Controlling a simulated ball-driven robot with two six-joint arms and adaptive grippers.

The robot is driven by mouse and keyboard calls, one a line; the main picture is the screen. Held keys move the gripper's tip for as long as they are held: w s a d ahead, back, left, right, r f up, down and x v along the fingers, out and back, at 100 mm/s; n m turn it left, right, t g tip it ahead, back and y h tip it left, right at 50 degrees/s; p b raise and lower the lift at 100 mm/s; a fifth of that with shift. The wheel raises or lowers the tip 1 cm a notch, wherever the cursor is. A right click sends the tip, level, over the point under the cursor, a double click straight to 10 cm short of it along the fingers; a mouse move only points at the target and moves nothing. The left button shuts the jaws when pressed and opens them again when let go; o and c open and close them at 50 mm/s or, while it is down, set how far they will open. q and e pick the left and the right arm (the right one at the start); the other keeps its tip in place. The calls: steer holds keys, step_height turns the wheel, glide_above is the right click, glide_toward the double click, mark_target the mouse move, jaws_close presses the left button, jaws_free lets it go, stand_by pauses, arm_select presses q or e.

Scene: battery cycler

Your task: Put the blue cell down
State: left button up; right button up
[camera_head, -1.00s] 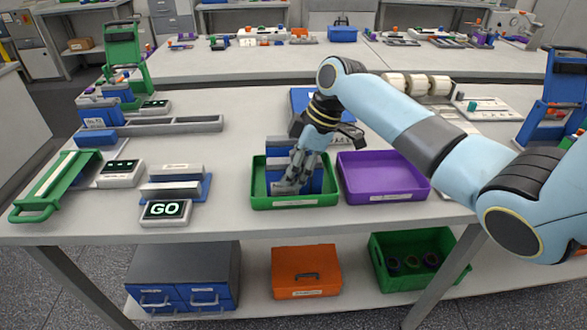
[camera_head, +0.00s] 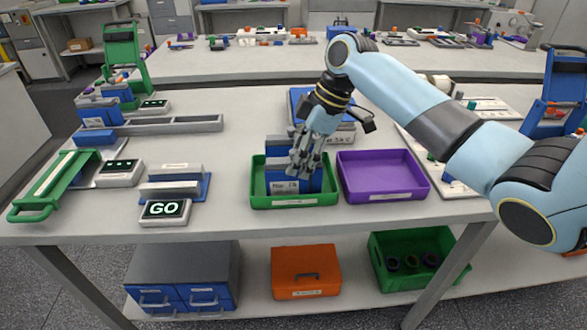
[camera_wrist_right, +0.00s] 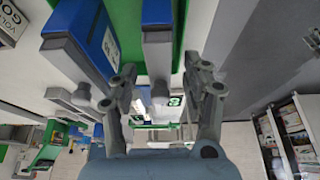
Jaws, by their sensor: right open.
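A green tray (camera_head: 262,202) on the bench holds upright blue cells with grey tops. The front blue cell (camera_head: 285,187) stands in the tray with its white label showing. Another blue cell (camera_head: 279,151) stands behind it. In the right wrist view, two blue cells (camera_wrist_right: 90,35) (camera_wrist_right: 157,12) show beyond the open fingers (camera_wrist_right: 163,72). The fingers partly cover the front cell's top. My left gripper is out of view.
A purple tray (camera_head: 382,192) stands empty right of the green tray. A box with a GO display (camera_head: 164,211) and a blue-grey holder (camera_head: 176,188) stand to the left. A long grey rail (camera_head: 165,125) lies behind.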

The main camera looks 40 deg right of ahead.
steer(key=v, duration=0.8)
steer(key=shift+s+d+r+b, duration=0.1)
steer(key=shift+s+r+b, duration=0.1)
steer(key=shift+b, duration=0.15)
steer(key=shift+f, duration=0.1)
